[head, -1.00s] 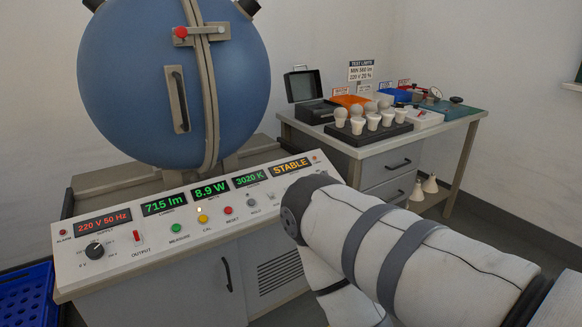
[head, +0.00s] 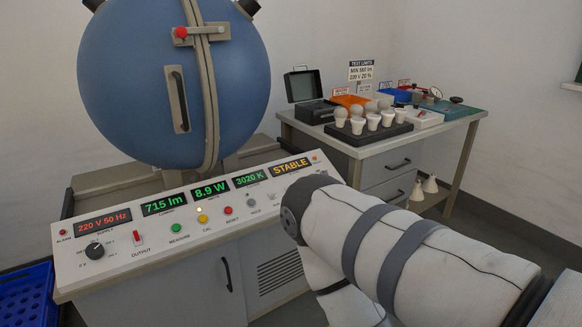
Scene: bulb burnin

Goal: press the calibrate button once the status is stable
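The sloped control panel (head: 130,255) stands below the blue sphere (head: 165,75). The status display (head: 291,167) at its right end reads STABLE in orange. The yellow button (head: 203,218), labelled CAL., sits between the green MEASURE button (head: 176,228) and the red RESET button (head: 228,210). Green displays read 715 lm (head: 163,204), 8.9 W (head: 211,190) and 3020 K (head: 250,176). My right arm covers the panel's right end from the lower right; its gripper is not visible. My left gripper is not in view.
A side table (head: 365,152) at the right holds a black tray (head: 352,134) of several bulbs, an orange bin (head: 349,101), a blue bin and an open case (head: 303,88). A blue crate (head: 28,295) is at lower left. The space above the panel's left and middle is clear.

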